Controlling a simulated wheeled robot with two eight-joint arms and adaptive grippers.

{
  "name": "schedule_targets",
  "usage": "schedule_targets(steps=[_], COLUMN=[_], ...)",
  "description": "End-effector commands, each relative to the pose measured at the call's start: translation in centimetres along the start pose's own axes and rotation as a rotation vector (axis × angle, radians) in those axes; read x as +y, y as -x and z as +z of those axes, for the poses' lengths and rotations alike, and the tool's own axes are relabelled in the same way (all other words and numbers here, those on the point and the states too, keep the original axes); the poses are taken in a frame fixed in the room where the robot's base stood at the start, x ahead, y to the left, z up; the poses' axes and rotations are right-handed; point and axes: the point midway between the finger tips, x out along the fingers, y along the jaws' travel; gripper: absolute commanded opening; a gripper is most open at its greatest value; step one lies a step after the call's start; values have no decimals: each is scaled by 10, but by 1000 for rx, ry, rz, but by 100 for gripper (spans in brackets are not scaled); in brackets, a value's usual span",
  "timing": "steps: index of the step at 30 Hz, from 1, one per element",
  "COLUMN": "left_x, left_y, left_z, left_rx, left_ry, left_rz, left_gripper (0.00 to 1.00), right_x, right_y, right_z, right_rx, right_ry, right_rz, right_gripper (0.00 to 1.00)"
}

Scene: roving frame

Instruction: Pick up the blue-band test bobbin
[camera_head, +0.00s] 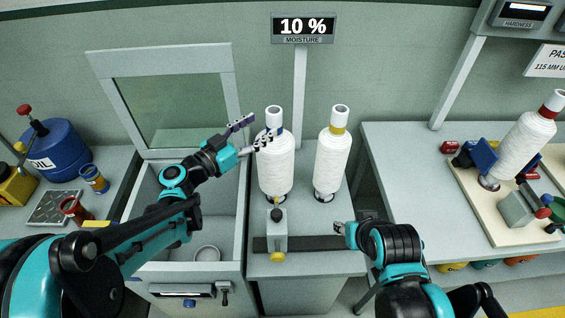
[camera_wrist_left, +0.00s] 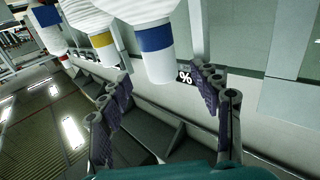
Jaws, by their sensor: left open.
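The blue-band test bobbin (camera_head: 277,170) stands upright on the bench, a white wound cone with a blue band below its bare top. My left gripper (camera_head: 253,132) is open at its upper left, level with the band. One finger overlaps the band in the head view; I cannot tell whether it touches. In the left wrist view the blue-banded neck (camera_wrist_left: 157,50) shows between and beyond the open fingers (camera_wrist_left: 163,82). My right gripper (camera_head: 352,229) is low, right of the bobbin and apart from it; its jaws are unclear.
A yellow-band bobbin (camera_head: 332,162) stands close on the right. A small grey block with a yellow knob (camera_head: 277,230) sits in front. A red-band bobbin (camera_head: 524,148) leans on a board at right. A moisture display (camera_head: 302,28) rises behind; an open glass-lidded box (camera_head: 235,225) is left.

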Motion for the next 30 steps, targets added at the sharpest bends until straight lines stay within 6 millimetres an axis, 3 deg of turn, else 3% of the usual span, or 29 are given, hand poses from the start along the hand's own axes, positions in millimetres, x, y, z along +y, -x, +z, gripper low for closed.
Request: schedule_targets(steps=[14,21,23,28,30], left_x=[0,0,0,0,0], left_y=[-60,-63,-63,-63,-63], left_z=[2,1,1,1,1], left_rx=[-2,-3,-3,-3,-3], left_ry=[2,2,2,2,2], left_rz=[2,0,0,0,0], left_gripper=[63,63,50,5,0], right_x=[0,0,0,0,0], right_y=[-13,-13,-13,-13,-13], right_z=[10,9,9,9,9], right_rx=[0,0,0,0,0], right_ry=[0,0,0,0,0], right_rz=[0,0,0,0,0], right_gripper=[40,40,40,40,40])
